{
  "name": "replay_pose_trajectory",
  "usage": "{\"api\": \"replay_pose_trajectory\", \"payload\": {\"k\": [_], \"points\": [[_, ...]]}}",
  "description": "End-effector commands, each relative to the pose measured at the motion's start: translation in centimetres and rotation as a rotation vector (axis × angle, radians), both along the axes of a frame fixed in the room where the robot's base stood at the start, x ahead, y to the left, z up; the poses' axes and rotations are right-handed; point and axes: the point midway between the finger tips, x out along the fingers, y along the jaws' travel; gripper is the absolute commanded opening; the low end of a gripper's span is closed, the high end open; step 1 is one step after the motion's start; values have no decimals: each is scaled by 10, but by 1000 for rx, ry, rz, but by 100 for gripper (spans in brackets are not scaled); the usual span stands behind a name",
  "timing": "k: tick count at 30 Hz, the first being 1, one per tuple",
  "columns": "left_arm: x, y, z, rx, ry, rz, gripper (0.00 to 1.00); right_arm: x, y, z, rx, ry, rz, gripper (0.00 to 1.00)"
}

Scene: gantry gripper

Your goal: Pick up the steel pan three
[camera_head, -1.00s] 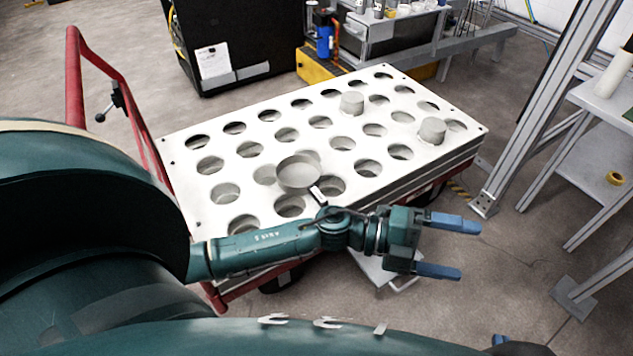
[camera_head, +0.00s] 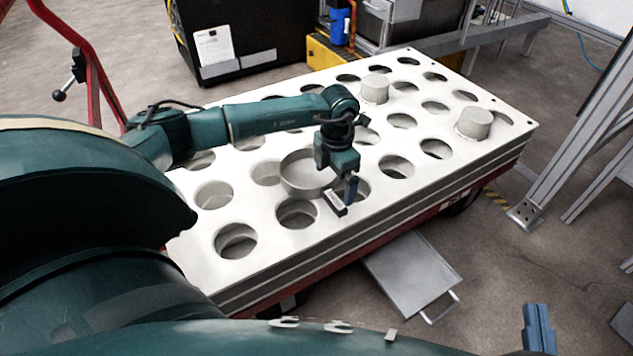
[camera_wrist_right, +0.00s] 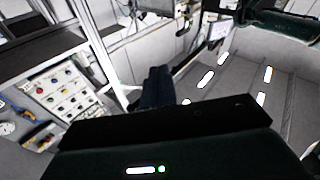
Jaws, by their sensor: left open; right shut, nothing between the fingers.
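The steel pan (camera_head: 300,176) is a round, shallow grey vessel on the white perforated table top (camera_head: 258,262). Its short handle (camera_head: 334,203) points toward the front right. My left gripper (camera_head: 350,192) points down over the pan's right side, close to the handle. My right gripper (camera_head: 538,330) is at the bottom right, away from the table. Its dark fingers (camera_wrist_right: 158,88) are together and empty in the right wrist view.
Two grey cylinders (camera_head: 375,88) (camera_head: 474,123) stand on the far and right parts of the table top. A red cart rail (camera_head: 90,70) rises at the left. A metal frame post (camera_head: 575,135) stands at the right. A grey tray (camera_head: 412,274) sits low in front.

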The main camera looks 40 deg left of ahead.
Motion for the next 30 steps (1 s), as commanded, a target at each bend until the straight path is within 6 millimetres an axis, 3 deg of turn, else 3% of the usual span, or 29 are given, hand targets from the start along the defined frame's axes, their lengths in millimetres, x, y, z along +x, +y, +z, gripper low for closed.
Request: {"api": "replay_pose_trajectory", "payload": {"k": [3, 11, 18, 26, 30], "points": [[0, -1, -18, -1, 0, 0, 100, 0, 1, -2, 14, 0, 5, 0], [-1, -1, -34, -2, 1, -1, 100, 1, 2, -4, 34, 1, 12, 0], [-2, -3, -70, -4, 2, -1, 100, 2, 5, -9, 81, 7, 28, 0], [-2, -2, -73, -3, -2, -2, 100, 1, 6, 3, 97, -9, 38, 0], [-2, -2, -73, -3, -1, -1, 90, 1, 6, 2, 94, -9, 40, 0]]}}
